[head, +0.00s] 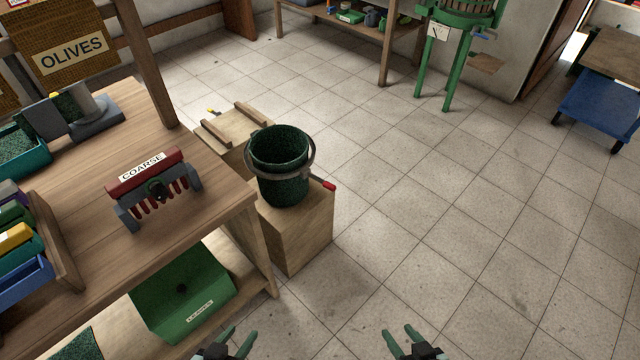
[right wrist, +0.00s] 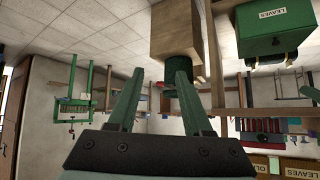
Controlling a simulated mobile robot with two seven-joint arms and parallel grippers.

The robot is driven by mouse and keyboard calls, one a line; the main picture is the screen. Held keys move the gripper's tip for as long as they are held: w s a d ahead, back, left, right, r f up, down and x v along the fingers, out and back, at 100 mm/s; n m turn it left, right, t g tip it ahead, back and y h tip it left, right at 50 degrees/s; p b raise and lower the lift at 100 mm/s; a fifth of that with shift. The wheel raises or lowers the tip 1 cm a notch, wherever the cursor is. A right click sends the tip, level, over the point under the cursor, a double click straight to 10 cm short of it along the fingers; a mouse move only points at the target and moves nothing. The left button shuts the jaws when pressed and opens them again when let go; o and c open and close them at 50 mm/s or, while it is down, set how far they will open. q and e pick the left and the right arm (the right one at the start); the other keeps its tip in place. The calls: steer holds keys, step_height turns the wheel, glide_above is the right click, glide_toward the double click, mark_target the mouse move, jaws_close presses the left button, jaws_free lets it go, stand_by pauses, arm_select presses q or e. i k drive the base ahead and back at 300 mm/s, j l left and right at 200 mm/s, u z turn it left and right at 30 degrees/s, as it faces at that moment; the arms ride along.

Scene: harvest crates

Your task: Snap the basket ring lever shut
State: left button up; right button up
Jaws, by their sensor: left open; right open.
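The dark green basket (head: 280,170) stands upright on a wooden block (head: 300,235) beside the workbench in the head view. A grey metal ring (head: 309,165) goes around the basket. A lever with a red tip (head: 329,185) sticks out from the ring to the right. My left gripper (head: 240,335) is open and empty at the bottom edge. My right gripper (head: 400,333) is open and empty to its right. Both are well apart from the basket. The right wrist view shows the right gripper's open fingers (right wrist: 153,95) with the basket (right wrist: 182,72) beyond, upside down.
The workbench (head: 235,190) at left holds a red rake tool labelled COARSE (head: 155,185) and several coloured bins. A green LEAVES box (head: 185,290) sits below it. A green press (head: 450,50) and a blue cart (head: 600,105) stand farther back. The tiled floor to the right is clear.

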mark_target(326, 184)
steer(key=i+j+u, duration=0.2)
steer(key=u, duration=0.2)
steer(key=i+j+u, duration=0.15)
steer(key=u, duration=0.2)
steer(key=i, duration=0.05)
